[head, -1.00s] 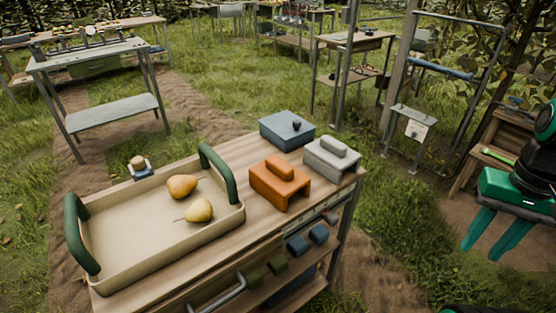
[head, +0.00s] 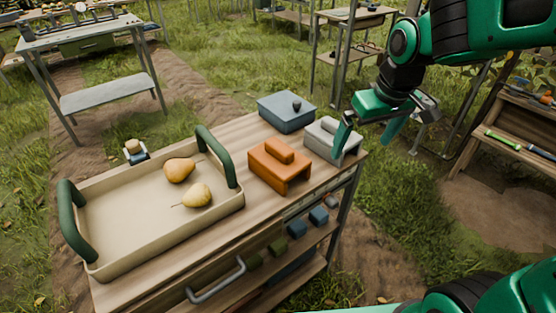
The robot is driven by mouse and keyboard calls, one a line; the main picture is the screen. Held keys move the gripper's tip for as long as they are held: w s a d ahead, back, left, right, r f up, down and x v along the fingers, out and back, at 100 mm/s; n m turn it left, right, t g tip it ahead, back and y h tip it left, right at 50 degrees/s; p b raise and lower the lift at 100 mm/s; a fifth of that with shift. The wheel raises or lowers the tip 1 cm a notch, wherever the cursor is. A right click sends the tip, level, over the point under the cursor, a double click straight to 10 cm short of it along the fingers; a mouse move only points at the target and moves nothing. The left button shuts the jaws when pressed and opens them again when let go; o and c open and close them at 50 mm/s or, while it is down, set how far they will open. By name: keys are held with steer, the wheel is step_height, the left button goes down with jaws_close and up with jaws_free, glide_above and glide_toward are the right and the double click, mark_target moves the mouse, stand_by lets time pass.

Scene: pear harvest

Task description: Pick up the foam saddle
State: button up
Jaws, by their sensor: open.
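Two saddle-shaped blocks with a rounded grip on top sit side by side on the wooden bench: an orange one (head: 277,171) and a grey one (head: 321,141). The frames do not show which of them is foam. My gripper (head: 366,140) is open and empty, fingers pointing down, at the right end of the bench. Its left finger overlaps the right edge of the grey block in the picture; I cannot tell whether it touches. The orange block is fully clear of my gripper, to its left.
A blue-grey box (head: 287,113) with a dark knob stands behind the blocks. A beige tray (head: 140,237) with green handles fills the bench's left side and holds two pears (head: 180,170). A shelf unit (head: 510,140) with tools stands at the right.

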mark_target(282, 148)
steer(key=w+a+n, duration=0.1)
steer(key=a, duration=0.4)
steer(key=w+a+n+y, duration=0.1)
steer(key=a+n, duration=0.1)
steer(key=a, duration=0.4)
steer(key=w+a+n+y, duration=0.1)
steer(key=a, duration=0.4)
steer(key=shift+w+a+n, duration=0.3)
steer(key=shift+a, duration=0.05)
steer(key=x, duration=0.4)
steer(key=shift+w+a+f, duration=0.15)
steer(key=shift+a+f, duration=0.05)
steer(key=shift+a, duration=0.05)
steer(key=shift+x, duration=3.05)
steer(key=shift+d, duration=0.15)
steer(key=c, duration=1.1)
